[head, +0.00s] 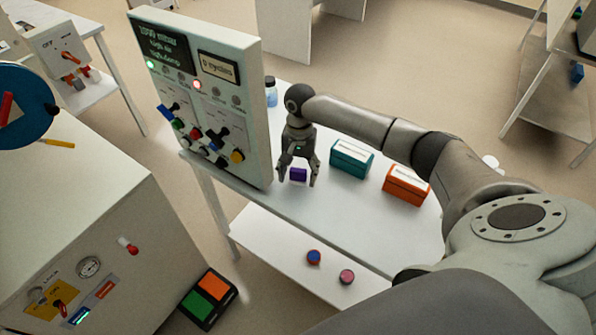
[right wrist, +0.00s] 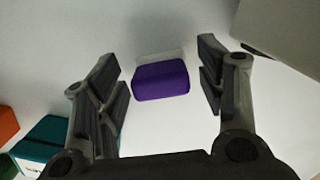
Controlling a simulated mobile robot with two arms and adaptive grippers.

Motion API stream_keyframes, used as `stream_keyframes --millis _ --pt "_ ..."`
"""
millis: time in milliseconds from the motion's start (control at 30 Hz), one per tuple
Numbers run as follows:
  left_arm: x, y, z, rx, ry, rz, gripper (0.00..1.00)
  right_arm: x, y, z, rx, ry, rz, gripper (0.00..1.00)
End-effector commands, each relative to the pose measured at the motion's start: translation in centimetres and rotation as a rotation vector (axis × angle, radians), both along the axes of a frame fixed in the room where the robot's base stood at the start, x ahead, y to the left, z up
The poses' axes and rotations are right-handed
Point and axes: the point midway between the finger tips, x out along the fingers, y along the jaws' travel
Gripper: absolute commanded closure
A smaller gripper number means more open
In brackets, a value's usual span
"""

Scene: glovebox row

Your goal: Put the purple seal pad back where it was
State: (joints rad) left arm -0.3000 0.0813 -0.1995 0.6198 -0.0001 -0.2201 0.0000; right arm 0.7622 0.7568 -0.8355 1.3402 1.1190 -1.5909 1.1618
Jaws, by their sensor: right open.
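The purple seal pad (head: 298,174) lies on the white table (head: 330,205), near the foot of the upright control panel. In the right wrist view the pad (right wrist: 160,80) sits between my two fingers, a little beyond their tips, with clear space on both sides. A pale block-like shape shows just behind it. My right gripper (head: 298,180) is open and empty, pointing down over the pad; its fingers also show in the right wrist view (right wrist: 165,85). My left gripper is not in view.
The control panel (head: 250,110) with knobs stands left of my right gripper. A teal box (head: 351,158) and an orange box (head: 406,185) stand to the right. A blue bottle (head: 271,92) is behind. Two small round pieces (head: 314,257) (head: 347,276) lie on the lower shelf.

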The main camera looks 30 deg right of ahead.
Motion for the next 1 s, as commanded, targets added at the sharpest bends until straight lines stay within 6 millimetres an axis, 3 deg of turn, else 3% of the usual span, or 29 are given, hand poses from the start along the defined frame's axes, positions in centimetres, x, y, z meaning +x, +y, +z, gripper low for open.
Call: stream_keyframes --millis 267,733,1000 --pt "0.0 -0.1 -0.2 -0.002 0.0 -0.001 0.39 0.1 -0.1 0.5 -0.001 -0.001 0.0 0.36" --pt "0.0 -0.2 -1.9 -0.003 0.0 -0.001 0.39 0.9 -0.8 9.5 0.001 -0.004 0.0 0.36" --pt "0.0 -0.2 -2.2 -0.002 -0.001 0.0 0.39 1.0 -1.0 12.1 0.001 0.001 0.0 0.36"
